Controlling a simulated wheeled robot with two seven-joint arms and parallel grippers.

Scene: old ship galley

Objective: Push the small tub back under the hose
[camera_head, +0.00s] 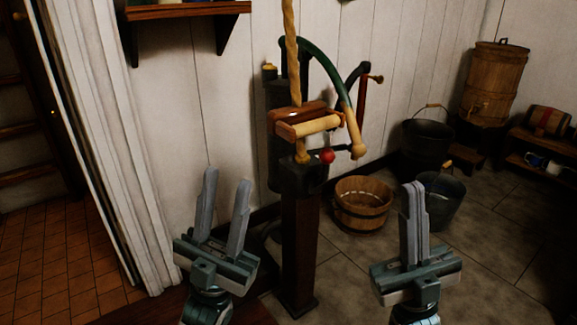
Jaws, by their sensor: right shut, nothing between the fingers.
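The small wooden tub (362,219) stands upright on the floor, to the right of the dark post, with metal hoops around it. My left gripper (226,192) is open and empty, to the left of the post. My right gripper (413,190) is shut and empty, in front of and to the right of the tub, with a visible gap between them in the picture.
A dark post (300,250) with the pump stands between my grippers. A grey bucket (443,200) is right of the tub, partly behind my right gripper. A black pot (427,143) and a wooden barrel (492,85) stand behind. Floor at the lower right is clear.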

